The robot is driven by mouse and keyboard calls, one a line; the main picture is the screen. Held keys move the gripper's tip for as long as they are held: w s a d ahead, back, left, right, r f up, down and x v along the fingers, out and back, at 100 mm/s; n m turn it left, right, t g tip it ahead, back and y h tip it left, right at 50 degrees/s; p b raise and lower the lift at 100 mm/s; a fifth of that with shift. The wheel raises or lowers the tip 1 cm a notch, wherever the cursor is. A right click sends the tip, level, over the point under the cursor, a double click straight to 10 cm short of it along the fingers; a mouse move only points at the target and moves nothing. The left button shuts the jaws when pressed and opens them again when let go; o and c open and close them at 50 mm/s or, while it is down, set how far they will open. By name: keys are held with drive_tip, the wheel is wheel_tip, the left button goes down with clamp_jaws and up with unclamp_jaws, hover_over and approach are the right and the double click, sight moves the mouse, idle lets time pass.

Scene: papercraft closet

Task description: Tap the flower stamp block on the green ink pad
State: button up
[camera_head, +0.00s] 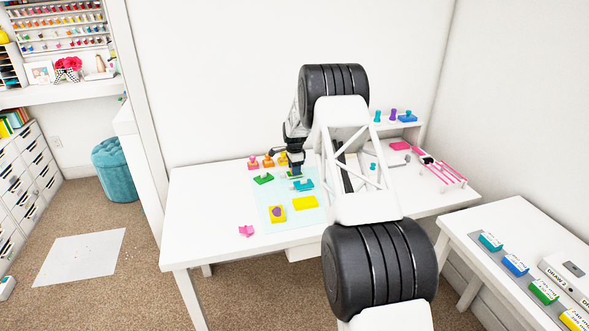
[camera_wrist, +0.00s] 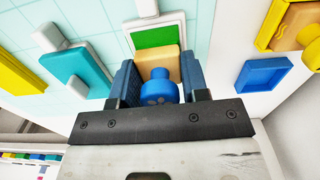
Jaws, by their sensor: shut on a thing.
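My gripper (camera_wrist: 157,85) is shut on a stamp block (camera_wrist: 158,60), a tan block with a round blue knob. Faint dark marks show on the knob, but the stamping face is hidden. The open green ink pad (camera_wrist: 155,36), with a white rim, is just beyond the block in the wrist view; the block covers its near edge. I cannot tell whether they touch. In the head view, the green pad (camera_head: 263,179) lies on the pale mat, left of my gripper (camera_head: 296,170). The held block is hard to make out there.
Pink (camera_head: 253,162) and orange (camera_head: 268,161) stamps stand behind the green pad. A pink piece (camera_head: 246,231) lies near the table's front edge. The table's left side is clear.

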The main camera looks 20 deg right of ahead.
drive_tip(key=shift+r, duration=3)
